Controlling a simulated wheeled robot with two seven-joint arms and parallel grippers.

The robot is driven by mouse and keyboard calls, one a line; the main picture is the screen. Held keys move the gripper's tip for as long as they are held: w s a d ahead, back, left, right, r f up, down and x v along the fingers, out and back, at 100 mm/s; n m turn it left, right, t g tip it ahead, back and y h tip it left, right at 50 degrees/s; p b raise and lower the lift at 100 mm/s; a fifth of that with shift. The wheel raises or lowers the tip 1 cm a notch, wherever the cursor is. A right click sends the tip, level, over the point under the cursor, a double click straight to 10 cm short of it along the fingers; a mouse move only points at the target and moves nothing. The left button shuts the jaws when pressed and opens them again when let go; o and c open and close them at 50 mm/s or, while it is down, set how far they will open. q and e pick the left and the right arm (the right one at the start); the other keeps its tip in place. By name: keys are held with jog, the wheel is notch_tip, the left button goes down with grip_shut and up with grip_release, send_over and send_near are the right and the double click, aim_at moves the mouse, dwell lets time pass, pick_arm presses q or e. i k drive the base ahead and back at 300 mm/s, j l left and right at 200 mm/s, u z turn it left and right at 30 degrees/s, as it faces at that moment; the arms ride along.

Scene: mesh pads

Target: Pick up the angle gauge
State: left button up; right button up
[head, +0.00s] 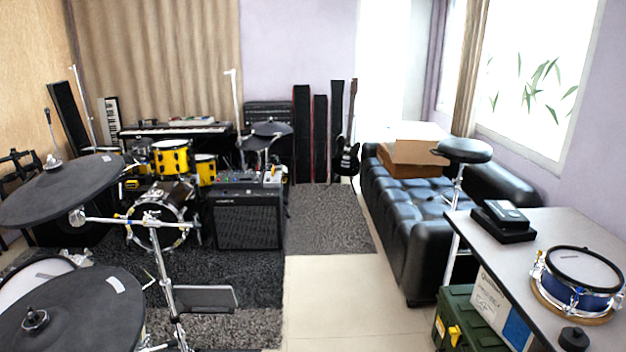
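I cannot pick out an angle gauge for certain in the head view. A small black box-like device (506,212) lies on a flat black case (503,229) on the grey table (490,258) at the right. A small round black object (573,338) sits at the table's near edge, too small to identify. Neither of my grippers is in view.
A blue mesh drum (578,277) stands on the table's right part. A green crate (470,318) and a white box (490,297) stand beside the table. A black sofa (415,215) lies behind. Cymbals (75,310) fill the left. The middle floor (340,290) is clear.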

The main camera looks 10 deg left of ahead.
aim_at(133, 184)
jog(key=i+u, duration=0.1)
jog(key=i, duration=0.6)
jog(key=i+l, duration=0.15)
jog(key=i, duration=0.6)
jog(key=i+u, duration=0.35)
jog(key=i, duration=1)
jog(key=i+u, duration=0.25)
jog(key=i, duration=0.2)
jog(key=i+l+u, duration=0.25)
jog(key=i, duration=0.2)
jog(key=i+l+u, duration=0.25)
jog(key=i, duration=0.25)
jog(key=i+u, duration=0.4)
jog(key=i+l+u, duration=0.15)
jog(key=i+u, duration=0.25)
jog(key=i+l+u, duration=0.4)
jog(key=j+z, duration=0.15)
jog(key=z, duration=0.3)
jog(key=i+j+z, duration=0.15)
jog(key=z, duration=0.2)
jog(key=i+j+z, duration=0.1)
jog(key=j+z, duration=0.5)
jog(key=z, duration=0.15)
jog(key=i+j+z, duration=0.15)
jog(key=j, duration=0.8)
jog(key=j+z, duration=0.15)
jog(key=j, duration=0.8)
jog(key=i, duration=0.05)
